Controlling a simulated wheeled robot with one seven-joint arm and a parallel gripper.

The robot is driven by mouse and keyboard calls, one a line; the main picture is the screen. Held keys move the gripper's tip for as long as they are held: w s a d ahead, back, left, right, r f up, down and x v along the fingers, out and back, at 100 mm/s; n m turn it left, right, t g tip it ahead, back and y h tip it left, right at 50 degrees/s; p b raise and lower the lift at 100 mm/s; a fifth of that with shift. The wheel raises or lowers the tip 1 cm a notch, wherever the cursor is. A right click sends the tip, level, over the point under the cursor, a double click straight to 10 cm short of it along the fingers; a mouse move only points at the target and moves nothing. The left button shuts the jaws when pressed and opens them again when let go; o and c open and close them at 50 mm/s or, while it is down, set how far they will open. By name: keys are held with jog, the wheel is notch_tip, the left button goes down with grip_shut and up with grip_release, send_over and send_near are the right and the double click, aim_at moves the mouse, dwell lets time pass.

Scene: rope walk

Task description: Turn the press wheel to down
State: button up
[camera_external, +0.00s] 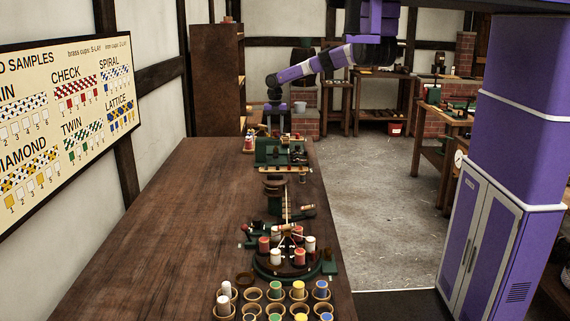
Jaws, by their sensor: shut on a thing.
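My arm reaches in from the upper right to the far end of the long wooden bench. My gripper (275,126) points straight down there, just behind and above a green machine (276,150), which appears to be the press. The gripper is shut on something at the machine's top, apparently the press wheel. The wheel is small and largely hidden by the gripper and the machine, so I cannot make out how far it is turned.
The long bench (150,215) is bare on its left side. Nearer stand a round carousel of spools (288,272) and several round cups (252,295) with coloured spools. A lettered sample board (65,125) hangs on the left wall.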

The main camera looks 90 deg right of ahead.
jog(key=shift+m, duration=1.4)
jog(key=o, duration=1.4)
jog(key=shift+r, duration=0.1)
notch_tip(320, 180, up, 8)
jog(key=shift+f+b, duration=0.15)
jog(key=shift+b, duration=0.5)
